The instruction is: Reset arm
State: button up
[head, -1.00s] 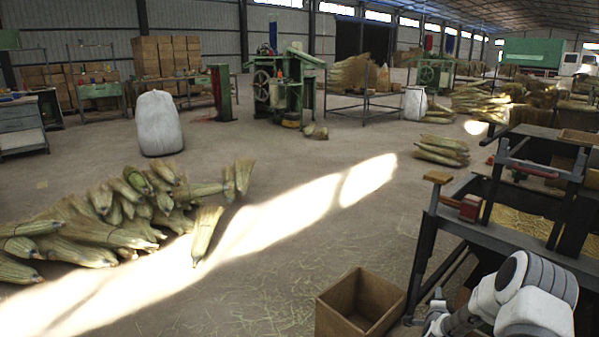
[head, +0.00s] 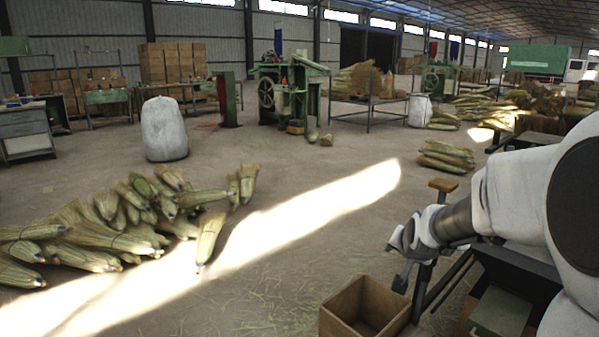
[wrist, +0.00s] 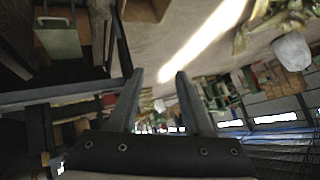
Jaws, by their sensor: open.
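My gripper shows in the wrist view (wrist: 158,88) with its two dark fingers spread apart and nothing between them. In the head view my white arm reaches in from the right edge, and my gripper (head: 402,272) hangs at its end, above and beside the open cardboard box. The gripper is clear of the floor and holds nothing that I can see. My arm hides much of the dark workbench (head: 515,262) at the right.
An open cardboard box (head: 340,323) stands on the floor below my gripper. Several broom heads (head: 110,230) lie piled at the left. A white sack (head: 164,130) and a green machine (head: 288,92) stand farther back. The middle floor is clear.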

jog(key=s+a+r+n+g+y, duration=0.1)
jog(key=s+a+r+n+g, duration=0.2)
jog(key=s, duration=1.2)
jog(key=s+a+r+n+g, duration=0.1)
jog(key=s+a+r+n, duration=0.3)
jog(key=s, duration=1.1)
notch_tip(320, 180, up, 25)
jog(key=a+p, duration=0.1)
jog(key=p, duration=2.5)
jog(key=shift+f+p, duration=0.2)
jog(key=shift+p, duration=0.15)
